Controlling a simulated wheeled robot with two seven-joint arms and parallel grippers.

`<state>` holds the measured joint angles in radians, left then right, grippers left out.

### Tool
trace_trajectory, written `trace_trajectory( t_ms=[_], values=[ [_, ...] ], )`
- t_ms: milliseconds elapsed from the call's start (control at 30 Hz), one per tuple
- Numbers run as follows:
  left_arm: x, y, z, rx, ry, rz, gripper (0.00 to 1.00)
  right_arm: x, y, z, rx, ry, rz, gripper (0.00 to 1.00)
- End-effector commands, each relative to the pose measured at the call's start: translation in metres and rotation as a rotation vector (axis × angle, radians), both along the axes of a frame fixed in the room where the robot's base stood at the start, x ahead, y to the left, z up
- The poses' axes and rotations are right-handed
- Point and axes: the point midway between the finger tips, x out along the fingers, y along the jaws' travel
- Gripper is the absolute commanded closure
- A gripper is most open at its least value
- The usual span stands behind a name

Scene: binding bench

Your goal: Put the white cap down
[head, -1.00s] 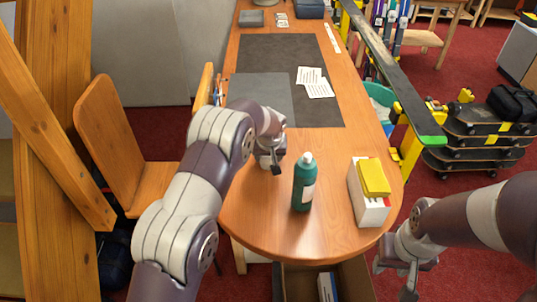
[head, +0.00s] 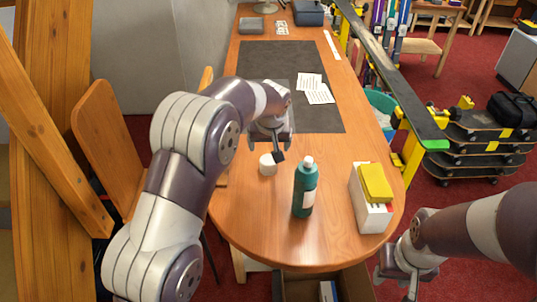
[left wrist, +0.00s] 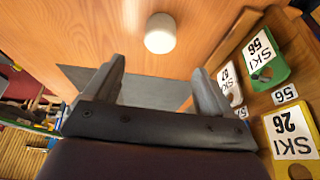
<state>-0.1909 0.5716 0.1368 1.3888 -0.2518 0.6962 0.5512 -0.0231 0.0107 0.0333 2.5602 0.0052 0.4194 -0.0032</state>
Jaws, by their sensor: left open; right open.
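The white cap (head: 267,165) stands on the bare wooden table, left of the green bottle (head: 304,190) and apart from it. It also shows at the top middle of the left wrist view (left wrist: 160,33). My left gripper (head: 279,153) is just beyond and right of the cap in the head view, not touching it. In the left wrist view its two fingers (left wrist: 158,85) are spread with nothing between them. My right gripper (head: 402,284) is open and empty, off the table's near right side. The green bottle is upright with a pale top.
A white box with a yellow block on it (head: 375,183) stands at the table's right edge. A dark mat (head: 310,62) and white cards (head: 319,94) lie farther back. An open carton (head: 300,287) is below the near edge. The table's near left part is clear.

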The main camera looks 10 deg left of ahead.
Motion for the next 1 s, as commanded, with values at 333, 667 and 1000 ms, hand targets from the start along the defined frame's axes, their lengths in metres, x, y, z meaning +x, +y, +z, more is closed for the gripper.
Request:
trace_trajectory(
  t_ms=[333,667,1000],
  values=[
    [-0.177,0.049,-0.015,-0.021,0.182,-0.142,0.16,0.0,0.0,-0.001,0.0,0.0,0.0,0.57],
    [-0.301,0.064,-0.04,-0.042,0.275,-0.218,0.16,0.0,0.0,-0.001,0.0,0.0,0.0,0.57],
    [-0.3,0.064,-0.04,-0.042,0.275,-0.217,0.16,0.0,0.0,-0.001,0.0,0.0,0.0,0.57]
  ],
)
